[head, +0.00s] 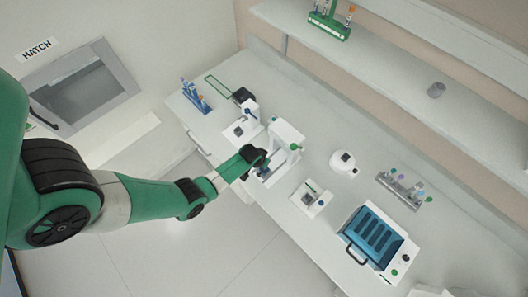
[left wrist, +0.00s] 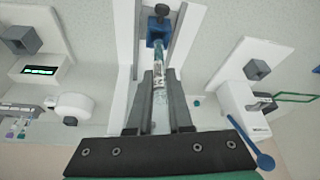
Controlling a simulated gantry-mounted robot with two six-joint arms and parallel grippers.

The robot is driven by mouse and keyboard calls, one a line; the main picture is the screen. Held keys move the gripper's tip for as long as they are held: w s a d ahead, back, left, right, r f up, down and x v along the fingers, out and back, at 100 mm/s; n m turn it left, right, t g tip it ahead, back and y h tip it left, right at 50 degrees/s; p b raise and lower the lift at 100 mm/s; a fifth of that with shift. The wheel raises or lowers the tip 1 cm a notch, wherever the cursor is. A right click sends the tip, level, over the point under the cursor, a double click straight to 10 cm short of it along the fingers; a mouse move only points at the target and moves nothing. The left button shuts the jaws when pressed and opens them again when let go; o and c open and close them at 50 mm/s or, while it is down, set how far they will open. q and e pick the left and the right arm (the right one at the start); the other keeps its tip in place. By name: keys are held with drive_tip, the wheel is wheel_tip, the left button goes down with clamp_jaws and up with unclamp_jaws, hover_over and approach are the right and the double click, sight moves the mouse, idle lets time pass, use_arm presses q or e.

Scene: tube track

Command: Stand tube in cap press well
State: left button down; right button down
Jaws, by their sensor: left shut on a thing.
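My left gripper (left wrist: 158,95) is shut on a clear tube (left wrist: 160,75), which lies lengthwise between its two grey fingers. The far end of the tube meets or overlaps a blue well block (left wrist: 156,38) on the white press (left wrist: 187,40); I cannot tell whether it is inside the well. A dark knob (left wrist: 162,10) shows above the block. In the head view the left gripper (head: 262,165) is at the front of the white press (head: 287,133), and the tube is too small to make out. My right gripper is not in view.
A white device with a grey well (head: 240,130) stands left of the press, and another white device (head: 311,198) stands right. A tube rack (head: 405,188), a blue-lined box (head: 375,238) and a blue rack (head: 196,97) are on the bench. The front bench edge is close below the gripper.

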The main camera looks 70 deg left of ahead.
use_arm(q)
drive_tip(key=shift+f+b, duration=0.35)
drive_tip(key=shift+f, duration=0.05)
drive_tip(key=shift+f+b, duration=0.4)
drive_tip(key=shift+f, duration=0.05)
idle(0.5)
drive_tip(key=shift+f+b, duration=0.55)
drive_tip(key=shift+f, duration=0.05)
drive_tip(key=c, duration=0.8)
unclamp_jaws()
drive_tip(key=shift+o, duration=0.2)
